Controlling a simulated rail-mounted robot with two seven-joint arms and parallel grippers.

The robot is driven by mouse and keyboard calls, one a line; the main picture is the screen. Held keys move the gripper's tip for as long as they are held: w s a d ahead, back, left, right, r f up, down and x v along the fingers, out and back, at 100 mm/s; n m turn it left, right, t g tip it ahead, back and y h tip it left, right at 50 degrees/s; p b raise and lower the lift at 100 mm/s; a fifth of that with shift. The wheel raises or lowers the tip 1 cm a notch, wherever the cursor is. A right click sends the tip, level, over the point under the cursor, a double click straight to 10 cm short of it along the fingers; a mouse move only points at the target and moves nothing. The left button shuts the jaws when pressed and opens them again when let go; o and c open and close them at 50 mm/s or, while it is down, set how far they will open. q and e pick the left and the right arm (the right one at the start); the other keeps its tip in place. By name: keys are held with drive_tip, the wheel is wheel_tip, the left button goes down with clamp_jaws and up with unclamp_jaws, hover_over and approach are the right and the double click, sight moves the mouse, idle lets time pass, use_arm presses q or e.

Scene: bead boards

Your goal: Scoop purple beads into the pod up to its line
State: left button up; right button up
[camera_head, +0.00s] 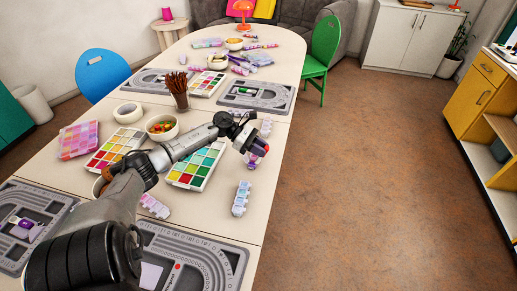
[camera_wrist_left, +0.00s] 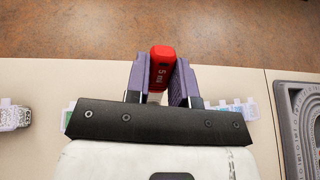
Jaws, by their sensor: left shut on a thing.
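My left gripper (camera_head: 257,151) is over the right edge of the table, shut on a red scoop-like piece marked "5 ml" (camera_wrist_left: 161,67). Only its red end shows between the fingers (camera_wrist_left: 163,80) in the left wrist view; the rest is hidden. Strips of small clear pods with pale beads lie on the table: one (camera_head: 241,198) near the right edge, one (camera_head: 154,206) left of it, another (camera_head: 266,127) behind the gripper. I cannot tell which pod the task means, and its line is too small to see. Purple beads cannot be made out surely. My right gripper is not in view.
Colour-grid bead trays (camera_head: 205,171) (camera_head: 111,158), a bowl of mixed pieces (camera_head: 162,134) and a cup of brown sticks (camera_head: 180,101) stand left of and behind the gripper. Grey bead boards (camera_head: 236,262) (camera_head: 276,104) lie in front and behind. Floor (camera_head: 365,190) is open at right.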

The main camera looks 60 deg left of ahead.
use_arm(q)
drive_tip(key=shift+a+r, duration=0.1)
drive_tip(key=shift+a, duration=0.5)
drive_tip(key=shift+w+d+g+y+p, duration=0.15)
drive_tip(key=shift+g+y+p, duration=0.25)
drive_tip(key=shift+y+p, duration=0.25)
drive_tip(key=w+d+f+g+y+p, duration=0.1)
drive_tip(key=g, duration=0.1)
drive_tip(key=w+d+f+g+y+p, duration=0.1)
drive_tip(key=g+y, duration=0.1)
drive_tip(key=shift+w+f+y, duration=0.2)
drive_tip(key=shift+f+y, duration=0.05)
drive_tip(key=shift+f, duration=0.15)
drive_tip(key=f+g+y, duration=0.1)
drive_tip(key=w+d+f+g+y+p, duration=0.1)
drive_tip(key=shift+w+d+n+g, duration=0.15)
drive_tip(key=shift+n+g, duration=0.15)
drive_tip(key=shift+w+r+g+y+p, duration=0.1)
drive_tip(key=shift+r+g+y+p, duration=0.2)
drive_tip(key=shift+p, duration=0.2)
drive_tip(key=shift+w+d+r, duration=0.1)
drive_tip(key=shift+d+r, duration=0.05)
drive_tip(key=shift+r, duration=0.15)
drive_tip(key=shift+r+g+y+p, duration=0.3)
drive_tip(key=shift+r+p, duration=0.2)
drive_tip(key=shift+p, duration=0.1)
drive_tip(key=shift+w+d+r+p, duration=0.2)
drive_tip(key=shift+r+p, duration=0.15)
drive_tip(key=shift+r, duration=0.1)
